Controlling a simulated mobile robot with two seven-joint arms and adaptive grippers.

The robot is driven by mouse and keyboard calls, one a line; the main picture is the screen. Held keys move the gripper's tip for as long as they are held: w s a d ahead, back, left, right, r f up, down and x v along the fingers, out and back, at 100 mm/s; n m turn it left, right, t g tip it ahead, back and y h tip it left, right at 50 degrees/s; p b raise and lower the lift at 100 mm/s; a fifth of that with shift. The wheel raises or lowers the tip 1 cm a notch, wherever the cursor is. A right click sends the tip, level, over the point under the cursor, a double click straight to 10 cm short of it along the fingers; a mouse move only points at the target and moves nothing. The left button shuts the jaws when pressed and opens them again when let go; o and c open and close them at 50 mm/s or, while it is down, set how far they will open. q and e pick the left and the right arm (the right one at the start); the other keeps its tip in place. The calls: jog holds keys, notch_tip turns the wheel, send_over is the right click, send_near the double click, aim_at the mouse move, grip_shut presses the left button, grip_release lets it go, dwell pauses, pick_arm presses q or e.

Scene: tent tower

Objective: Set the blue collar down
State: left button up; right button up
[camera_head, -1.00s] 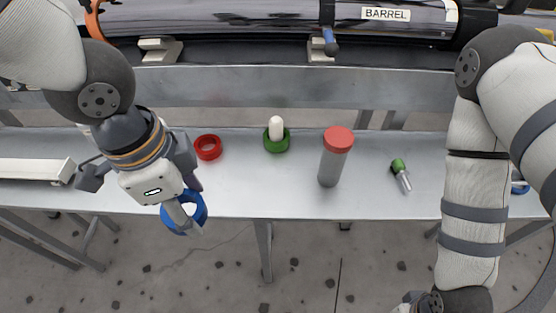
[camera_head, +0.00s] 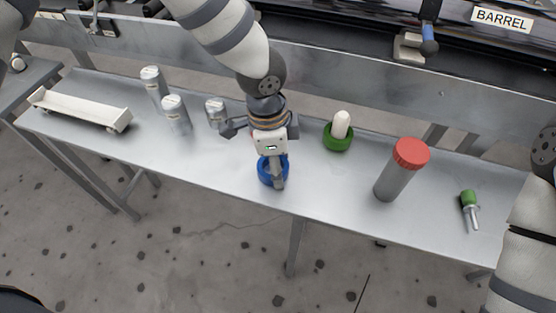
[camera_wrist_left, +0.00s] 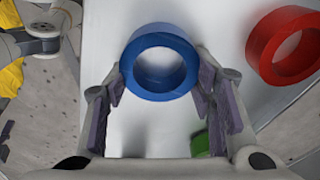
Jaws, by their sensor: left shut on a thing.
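The blue collar (camera_head: 263,172) is a thick ring held by my left gripper (camera_head: 275,181) over the front part of the grey bench. In the left wrist view the collar (camera_wrist_left: 157,95) sits between the two fingers of the left gripper (camera_wrist_left: 161,66), its hole facing the camera. I cannot tell whether its underside touches the bench. My right gripper is out of view; only part of the right arm shows at the right edge.
A green ring (camera_head: 338,141) with a white peg and a red-capped cylinder (camera_head: 391,184) stand to the right. Several silver cylinders (camera_head: 175,115) and a white tray (camera_head: 80,110) are left. The bench front edge is near.

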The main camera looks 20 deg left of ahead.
pick_arm(q)
jog(key=o, duration=1.2)
jog(key=shift+f, duration=0.1)
jog(key=r, duration=0.4)
jog(key=r+p, duration=0.1)
jog(key=r, duration=0.3)
jog(key=a+r, duration=0.1)
jog(key=r, duration=0.3)
jog(key=shift+s+r, duration=0.2)
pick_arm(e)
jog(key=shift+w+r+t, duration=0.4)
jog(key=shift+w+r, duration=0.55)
